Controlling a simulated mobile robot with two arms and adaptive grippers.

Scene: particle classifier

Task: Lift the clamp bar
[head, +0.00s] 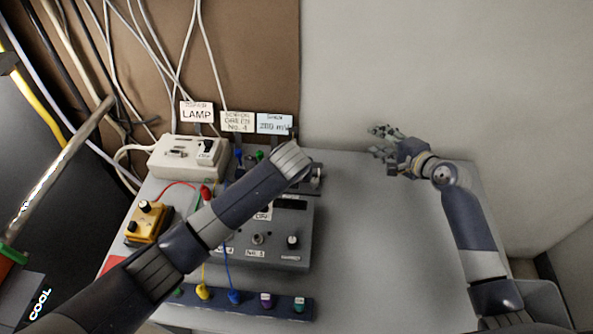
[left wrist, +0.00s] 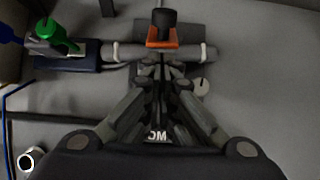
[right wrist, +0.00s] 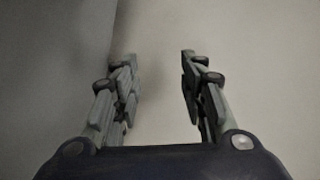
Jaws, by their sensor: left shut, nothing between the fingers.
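In the left wrist view a horizontal grey cylindrical bar (left wrist: 195,51) with pale bands lies across the top; I cannot tell for sure that it is the clamp bar. A black knob (left wrist: 164,21) on an orange bracket (left wrist: 165,40) sits at its middle. My left gripper (left wrist: 164,66) is shut and empty, its fingertips just in front of the bracket; I cannot tell whether they touch it. In the head view my left wrist hides most of this area. My right gripper (head: 378,142) is open and empty over the table's far right part, also in the right wrist view (right wrist: 160,60).
A grey instrument box (head: 275,245) with knobs lies under my left arm. A yellow box (head: 148,222), a white box (head: 183,157) and a strip of coloured sockets (head: 250,302) stand around it. Loose cables hang at the back left. The table's right part (head: 375,240) is clear.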

